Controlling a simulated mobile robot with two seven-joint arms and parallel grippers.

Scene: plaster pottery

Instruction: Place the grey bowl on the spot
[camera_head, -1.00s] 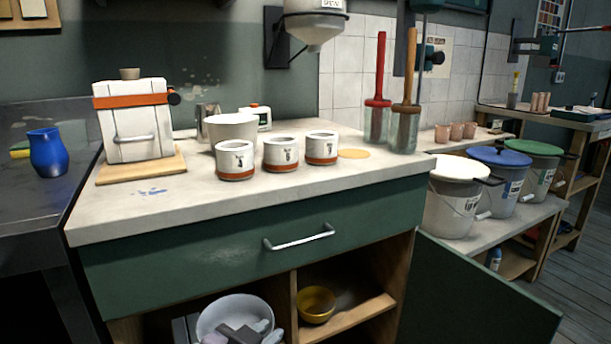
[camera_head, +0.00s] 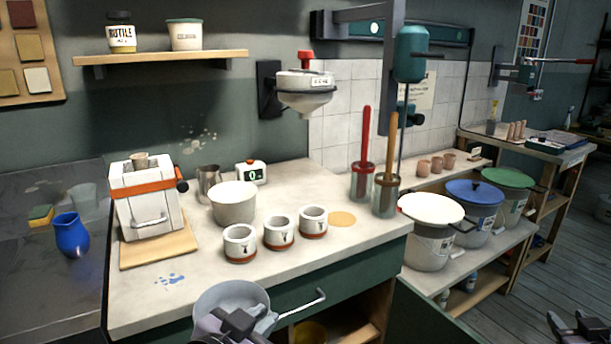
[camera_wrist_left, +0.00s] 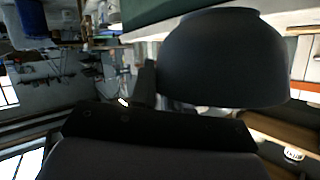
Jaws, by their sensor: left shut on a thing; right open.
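The grey bowl (camera_head: 231,298) is in front of the counter's edge and drawer, low in the head view. My left gripper (camera_head: 238,322) is shut on its near side. In the left wrist view the bowl (camera_wrist_left: 222,60) looks dark and fills the upper right, beside the gripper (camera_wrist_left: 150,85). A round tan spot (camera_head: 342,219) lies flat on the countertop, right of three white cups, and is clear. A blue splotch (camera_head: 169,279) marks the counter's front left. My right gripper (camera_head: 575,328) is open and empty at the bottom right corner.
An open cabinet (camera_head: 345,325) with a yellow bowl (camera_head: 309,332) lies below.

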